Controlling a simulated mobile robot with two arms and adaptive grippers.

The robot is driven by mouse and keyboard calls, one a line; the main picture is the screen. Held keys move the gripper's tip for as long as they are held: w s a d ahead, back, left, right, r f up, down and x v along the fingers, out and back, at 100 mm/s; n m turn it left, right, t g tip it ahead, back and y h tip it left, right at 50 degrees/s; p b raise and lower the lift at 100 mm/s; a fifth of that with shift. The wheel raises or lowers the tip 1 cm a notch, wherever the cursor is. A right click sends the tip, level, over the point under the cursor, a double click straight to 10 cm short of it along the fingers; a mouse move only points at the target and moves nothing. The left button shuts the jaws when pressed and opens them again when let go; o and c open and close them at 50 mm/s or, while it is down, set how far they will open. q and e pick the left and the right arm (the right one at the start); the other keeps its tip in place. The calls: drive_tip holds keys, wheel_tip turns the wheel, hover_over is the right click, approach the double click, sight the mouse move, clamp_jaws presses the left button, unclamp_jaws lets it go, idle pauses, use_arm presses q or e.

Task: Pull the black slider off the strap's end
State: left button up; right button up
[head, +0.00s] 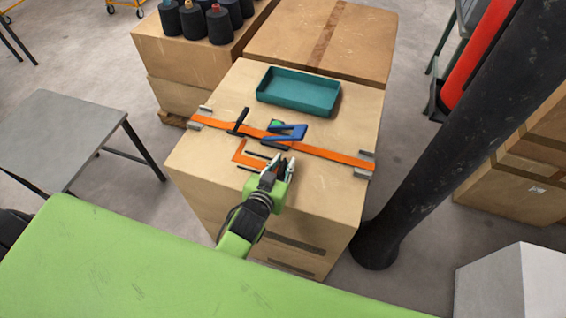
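An orange strap (325,153) runs across the top of a wooden crate, its two ends at grey metal brackets. A short orange tail (239,152) bends off it toward me, left of the gripper. A black piece (238,122) sits across the strap on the left. Other small dark parts lie around the strap's middle; I cannot tell which dark piece is the slider. A blue clamp (285,132) with a green spot beside it sits on the strap. My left gripper (282,166) is just in front of the strap, its fingers seemingly apart; whatever is between them is too small to tell. My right gripper is not in view.
A teal tray (298,92) stands empty behind the strap. A wooden crate (210,185) carries everything. Cardboard boxes (325,38) and dark thread cones (218,25) are behind. A black post (440,130) rises on the right. The crate's front right top is clear.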

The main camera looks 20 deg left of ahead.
sight(247, 162)
use_arm(q)
clamp_jaws()
drive_tip(key=a+p, duration=0.3)
drive_tip(key=a, duration=0.8)
drive_tip(key=shift+w, duration=0.15)
drive_tip(key=shift+a, duration=0.25)
drive_tip(key=shift+o, duration=1.6)
unclamp_jaws()
drive_tip(key=shift+a, duration=0.15)
drive_tip(key=v, duration=1.2)
